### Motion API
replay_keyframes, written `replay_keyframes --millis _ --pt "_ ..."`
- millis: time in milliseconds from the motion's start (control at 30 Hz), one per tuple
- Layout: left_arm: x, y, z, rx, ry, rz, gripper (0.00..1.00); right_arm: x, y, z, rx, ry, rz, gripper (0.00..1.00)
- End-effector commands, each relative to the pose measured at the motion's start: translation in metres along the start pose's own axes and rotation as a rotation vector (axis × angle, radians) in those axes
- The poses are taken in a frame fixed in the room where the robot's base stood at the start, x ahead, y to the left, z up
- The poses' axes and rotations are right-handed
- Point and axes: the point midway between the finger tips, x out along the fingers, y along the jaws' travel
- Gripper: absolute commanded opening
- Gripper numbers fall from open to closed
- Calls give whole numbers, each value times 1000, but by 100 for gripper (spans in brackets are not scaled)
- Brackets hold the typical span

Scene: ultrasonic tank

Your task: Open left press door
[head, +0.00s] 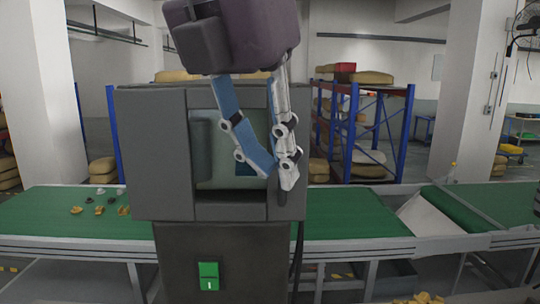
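The press (150,150) is a grey box standing over the conveyor, in the middle of the head view. Its front has a window door (205,150) with a pale greenish pane, which looks shut. A dark upright handle (282,198) is at the door's right side. My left gripper (281,178) comes down from above in front of the door. Its blue and white fingers have drawn together at the handle, and the handle's lower end shows just below the tips. The fingers hide the handle's upper part and some of the pane. My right gripper is not in view.
A green conveyor belt (350,213) runs left and right of the press, with small parts (99,210) on its left stretch. A green switch (208,276) is on the pedestal below. A blue rack (408,130) with sacks stands behind at right.

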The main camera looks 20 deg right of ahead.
Motion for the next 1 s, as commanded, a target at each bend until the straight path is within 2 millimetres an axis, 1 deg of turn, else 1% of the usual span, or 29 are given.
replay_keyframes --millis 33,100,233,267,433,533,667,867,1000 --pt "4 -1 0 2 1 -1 16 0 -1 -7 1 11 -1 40" --pt "4 -2 0 2 1 -1 16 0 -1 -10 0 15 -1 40" --pt "3 -2 0 3 0 -3 16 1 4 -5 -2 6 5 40" --pt "3 -2 0 3 0 -3 18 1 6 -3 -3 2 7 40" --pt "2 -2 0 3 0 -3 0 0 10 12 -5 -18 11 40" --pt "1 -2 0 2 -1 -2 0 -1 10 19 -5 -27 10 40" --pt "0 -1 0 2 -2 -1 0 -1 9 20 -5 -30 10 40" --pt "-1 0 -1 3 -4 -1 0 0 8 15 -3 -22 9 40" --pt "-4 1 -8 15 -6 -5 0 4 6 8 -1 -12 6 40"
